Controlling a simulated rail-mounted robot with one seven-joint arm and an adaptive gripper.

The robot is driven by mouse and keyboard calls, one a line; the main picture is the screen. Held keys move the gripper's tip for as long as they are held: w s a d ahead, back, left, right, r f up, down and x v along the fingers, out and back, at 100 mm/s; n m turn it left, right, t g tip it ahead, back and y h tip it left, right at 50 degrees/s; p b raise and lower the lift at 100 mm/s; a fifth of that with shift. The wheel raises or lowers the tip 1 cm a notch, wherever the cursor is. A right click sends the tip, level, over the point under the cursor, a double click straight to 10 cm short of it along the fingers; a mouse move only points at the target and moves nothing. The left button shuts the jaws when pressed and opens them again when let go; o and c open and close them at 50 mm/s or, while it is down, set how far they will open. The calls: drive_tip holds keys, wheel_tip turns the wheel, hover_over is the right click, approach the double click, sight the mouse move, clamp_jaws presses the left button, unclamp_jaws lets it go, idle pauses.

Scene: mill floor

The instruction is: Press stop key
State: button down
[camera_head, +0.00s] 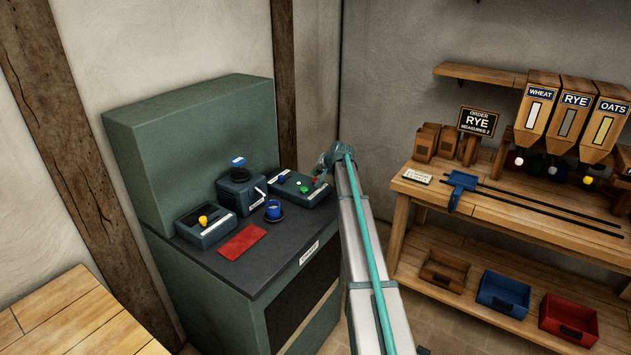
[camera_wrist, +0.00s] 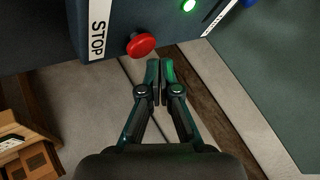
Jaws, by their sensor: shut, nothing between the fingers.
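The stop key is a red mushroom-shaped button (camera_wrist: 141,45) on a dark blue box, beside a white label reading STOP (camera_wrist: 98,28) in the wrist view. In the wrist view my gripper (camera_wrist: 160,64) is shut and empty. Its fingertips appear just below and to the right of the red key, with a small gap in the picture. I cannot tell the depth between them.
A lit green button (camera_wrist: 188,5) is on the same box. The counter also holds a grinder (camera_head: 240,190), a blue cup (camera_head: 273,208), a red cloth (camera_head: 241,242) and a box with a yellow knob (camera_head: 203,220). A wooden bench (camera_head: 500,205) stands right.

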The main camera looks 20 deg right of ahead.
drive_tip(key=shift+f, duration=0.4)
drive_tip(key=shift+f+b, duration=0.5)
drive_tip(key=shift+b, duration=0.05)
idle(0.6)
drive_tip(key=shift+r, duration=0.1)
idle(0.3)
drive_tip(key=shift+r, duration=0.85)
drive_tip(key=shift+r+p, duration=0.9)
drive_tip(key=shift+r, duration=1.6)
